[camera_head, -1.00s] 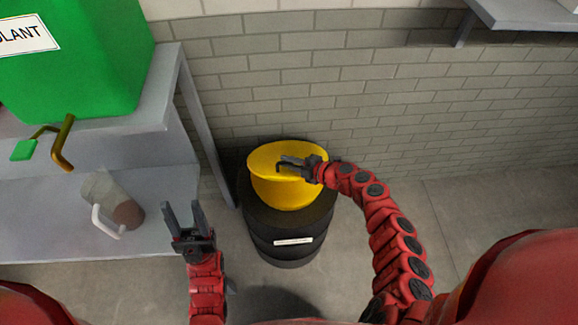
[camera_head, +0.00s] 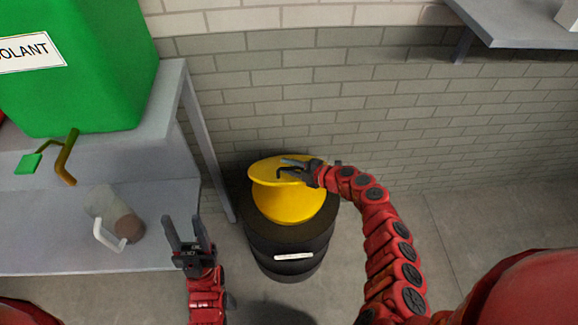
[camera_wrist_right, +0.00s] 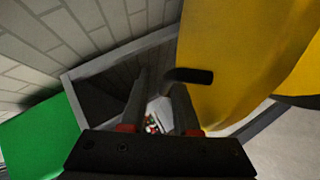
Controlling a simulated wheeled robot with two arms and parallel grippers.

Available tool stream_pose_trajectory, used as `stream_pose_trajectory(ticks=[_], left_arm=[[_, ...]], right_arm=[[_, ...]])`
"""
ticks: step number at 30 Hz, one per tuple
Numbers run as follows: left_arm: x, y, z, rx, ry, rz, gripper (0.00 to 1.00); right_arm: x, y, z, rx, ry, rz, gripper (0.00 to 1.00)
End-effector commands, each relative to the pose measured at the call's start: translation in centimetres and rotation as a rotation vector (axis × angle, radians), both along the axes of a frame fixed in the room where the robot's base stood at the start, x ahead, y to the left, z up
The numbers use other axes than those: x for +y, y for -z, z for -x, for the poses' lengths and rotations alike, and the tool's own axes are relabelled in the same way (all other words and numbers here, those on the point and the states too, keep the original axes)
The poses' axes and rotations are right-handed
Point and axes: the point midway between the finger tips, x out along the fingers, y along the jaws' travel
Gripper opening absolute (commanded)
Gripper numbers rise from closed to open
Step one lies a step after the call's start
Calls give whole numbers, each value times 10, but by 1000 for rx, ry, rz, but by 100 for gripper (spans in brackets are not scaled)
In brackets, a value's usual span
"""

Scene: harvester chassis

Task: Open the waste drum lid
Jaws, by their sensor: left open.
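The waste drum (camera_head: 290,245) is black, with a white label, and stands on the floor by the brick wall. Its yellow funnel top (camera_head: 288,208) carries a round yellow lid (camera_head: 268,172), which looks tilted, its near edge apart from the funnel. My right gripper (camera_head: 287,170) is at the lid, coming from the right. In the right wrist view its fingers (camera_wrist_right: 160,95) are apart, with a dark bent handle (camera_wrist_right: 190,75) beside the right fingertip and the yellow surface to the right. I cannot tell whether they touch the handle. My left gripper (camera_head: 188,230) is open and empty, left of the drum.
A grey shelf unit (camera_head: 75,225) at left holds a green coolant container (camera_head: 85,85) with a spout and a clear jug (camera_head: 118,218) with a white handle. Another grey shelf (camera_head: 520,22) hangs at upper right. The floor right of the drum is clear.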

Motion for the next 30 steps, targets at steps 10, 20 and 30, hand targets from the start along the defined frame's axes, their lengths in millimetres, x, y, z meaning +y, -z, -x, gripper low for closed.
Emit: stream_pose_trajectory(ticks=[10, 20, 30], left_arm=[[0, 0, 0, 0, 0, 0, 50], [0, 8, 0, 0, 0, 0, 50], [0, -6, 0, 0, 0, 0, 50]], right_arm=[[-9, -3, 5, -3, 1, 4, 27], [-47, -21, 40, 1, -2, 5, 27], [-97, -54, 80, -1, 5, -3, 27]])
